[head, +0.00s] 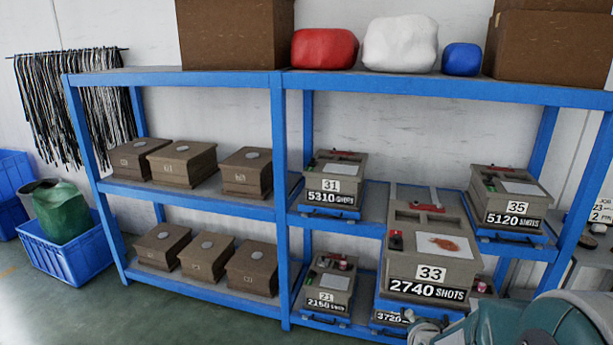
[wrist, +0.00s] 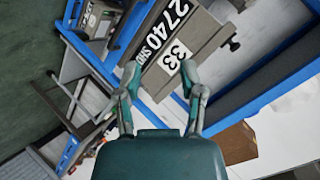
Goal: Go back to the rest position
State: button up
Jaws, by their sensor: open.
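My gripper (head: 428,325) is at the lower right of the head view, in front of the shelf and low beside the mould box marked 33, 2740 SHOTS (head: 432,268). In the wrist view my gripper (wrist: 160,82) has its two fingers spread with nothing between them. The box 33 also shows in the wrist view (wrist: 185,35), just beyond the fingertips; I cannot tell whether they touch it. In the head view the box juts out in front of the shelf's right bay. Its top has a pale plate with a reddish-brown stain.
A blue shelf (head: 200,203) holds mould boxes 31 (head: 331,190), 35 (head: 511,210) and 21 (head: 326,290), plus several plain brown boxes. A blue crate (head: 62,250) stands on the floor at left. Open floor (head: 60,315) lies in front of the shelf's left side.

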jog(key=s+a+r+n+g+y, duration=0.1)
jog(key=s+a+r+n+g, duration=0.2)
jog(key=s+r+n, duration=0.3)
jog(key=s+a+r+n+g+y, duration=0.1)
jog(key=s+a+r+n, duration=0.4)
jog(key=s, duration=1.1)
notch_tip(320, 180, up, 2)
jog(key=shift+s+a+r+n+g, duration=0.25)
jog(key=shift+s+n+g, duration=0.15)
jog(key=shift+n+g, duration=0.5)
jog(key=shift+d, duration=0.1)
